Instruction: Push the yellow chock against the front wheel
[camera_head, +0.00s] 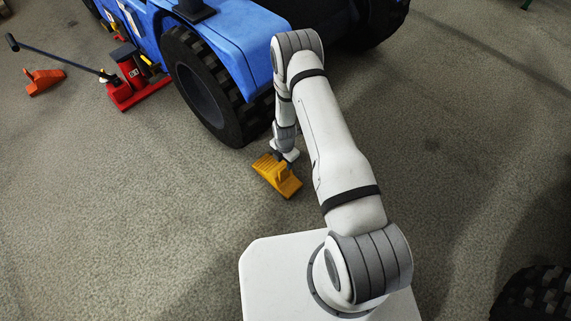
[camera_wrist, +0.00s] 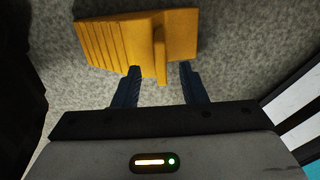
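The yellow chock (camera_head: 277,178) lies on the floor, to the right of and nearer than the blue vehicle's front wheel (camera_head: 206,88). Bare floor shows between chock and wheel. My gripper (camera_head: 287,156) is down at the chock's far side in the head view, where its fingers are hard to make out. In the wrist view my gripper (camera_wrist: 159,70) is open, its two dark fingers apart. The upright rib of the chock (camera_wrist: 105,42) reaches down between the fingertips, with a gap on each side. I cannot tell whether the left finger touches the chock.
A red jack (camera_head: 130,83) with a long handle stands left of the wheel. An orange chock (camera_head: 44,80) lies farther left. A dark tyre (camera_head: 535,296) shows at the bottom right. The carpet-like floor left of the yellow chock is clear.

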